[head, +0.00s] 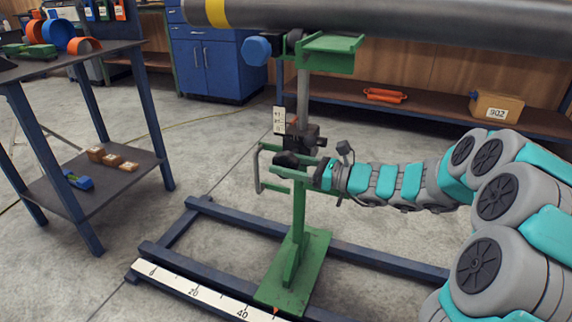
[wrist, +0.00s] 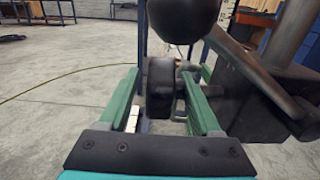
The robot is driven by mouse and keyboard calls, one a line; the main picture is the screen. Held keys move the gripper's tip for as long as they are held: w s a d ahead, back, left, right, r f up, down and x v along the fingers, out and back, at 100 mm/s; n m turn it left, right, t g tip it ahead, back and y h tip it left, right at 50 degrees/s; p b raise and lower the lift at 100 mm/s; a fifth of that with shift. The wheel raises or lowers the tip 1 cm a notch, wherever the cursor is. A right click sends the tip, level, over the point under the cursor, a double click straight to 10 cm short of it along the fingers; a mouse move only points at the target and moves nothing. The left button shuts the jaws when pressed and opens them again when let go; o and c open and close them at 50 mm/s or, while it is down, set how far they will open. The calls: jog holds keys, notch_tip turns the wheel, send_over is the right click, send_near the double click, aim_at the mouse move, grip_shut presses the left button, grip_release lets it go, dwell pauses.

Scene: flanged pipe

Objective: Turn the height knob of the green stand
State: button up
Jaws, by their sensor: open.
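The green stand (head: 297,262) stands upright on a blue floor frame, with its green head (head: 332,50) close beneath the large grey pipe. A dark clamp (head: 304,138) sits midway up its post. The black height knob (head: 287,159) is on this clamp, partly hidden by my gripper (head: 262,170). In the wrist view, the round black knob (wrist: 160,88) lies between the two green fingers of my gripper (wrist: 164,82). The fingers are open, with a gap visible on each side of the knob. A dark ball (wrist: 184,16) shows above it.
The grey pipe (head: 400,17) runs across the top. The blue floor frame (head: 365,256) carries a white scale (head: 195,292). A small marked tag (head: 279,121) hangs near the clamp. A dark table (head: 72,62) stands left; a shelf with an orange box (head: 496,106) is behind.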

jog(key=shift+c, duration=0.3)
grip_shut()
dwell(0.3)
